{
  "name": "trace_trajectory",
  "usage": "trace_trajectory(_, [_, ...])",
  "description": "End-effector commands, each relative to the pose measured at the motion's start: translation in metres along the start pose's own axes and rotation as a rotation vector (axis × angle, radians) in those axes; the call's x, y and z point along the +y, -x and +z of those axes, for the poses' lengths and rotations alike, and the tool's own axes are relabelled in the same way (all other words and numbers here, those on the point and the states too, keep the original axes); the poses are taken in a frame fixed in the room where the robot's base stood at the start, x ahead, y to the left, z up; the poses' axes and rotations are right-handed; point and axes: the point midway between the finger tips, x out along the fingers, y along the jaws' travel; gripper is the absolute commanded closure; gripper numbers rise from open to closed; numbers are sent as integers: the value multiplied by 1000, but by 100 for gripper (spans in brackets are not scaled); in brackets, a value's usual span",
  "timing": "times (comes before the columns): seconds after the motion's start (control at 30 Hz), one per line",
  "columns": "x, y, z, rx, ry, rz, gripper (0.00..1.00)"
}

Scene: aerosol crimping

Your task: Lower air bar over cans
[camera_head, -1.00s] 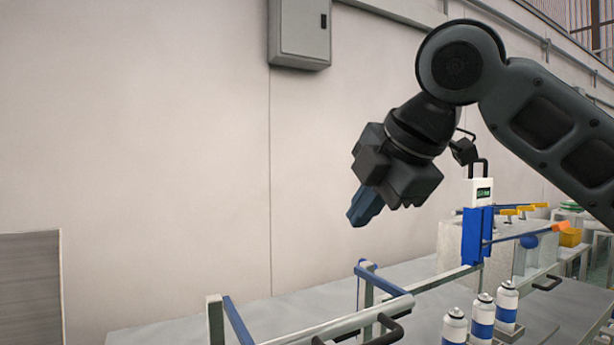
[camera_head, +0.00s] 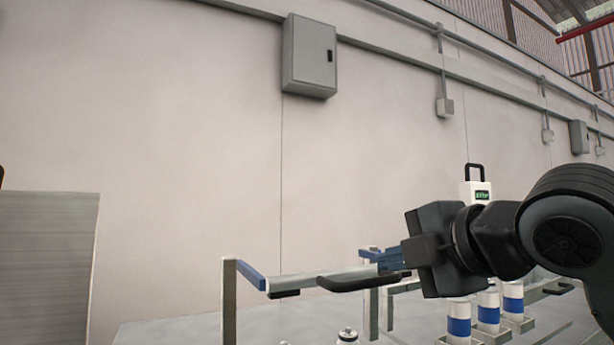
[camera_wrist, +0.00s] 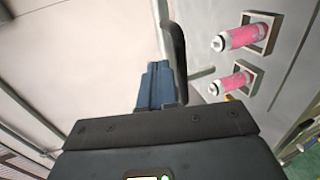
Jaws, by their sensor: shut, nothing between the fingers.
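The air bar (camera_head: 318,278) is a pale horizontal bar on blue side arms, with a dark handle (camera_head: 345,284) along it. Cans with blue bands (camera_head: 459,320) stand in holders at the lower right, to the right of the bar and lower. My gripper (camera_head: 380,256) is shut and empty, pointing left at the bar's right end. Contact cannot be told. In the wrist view, the blue fingers (camera_wrist: 154,88) are together just beside a dark handle-like bar (camera_wrist: 176,55). Two cans there look pink (camera_wrist: 246,36). My wrist hides part of the can row.
A metal post (camera_head: 229,300) stands at the bar's left end. A white box with a green display (camera_head: 476,192) rises behind my wrist. A silver can top (camera_head: 347,334) shows at the bottom edge. The wall space above the bar is clear.

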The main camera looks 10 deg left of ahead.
Motion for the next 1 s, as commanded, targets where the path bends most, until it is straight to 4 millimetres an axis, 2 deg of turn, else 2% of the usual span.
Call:
trace_trajectory(0.03, [-10,-2,0,1,-2,17,100])
trace_trajectory(0.23, [-18,-3,0,0,-1,67,100])
trace_trajectory(0.87, [-24,-6,0,1,-3,76,100])
trace_trajectory(1.0, [-20,-6,-1,2,-3,76,100])
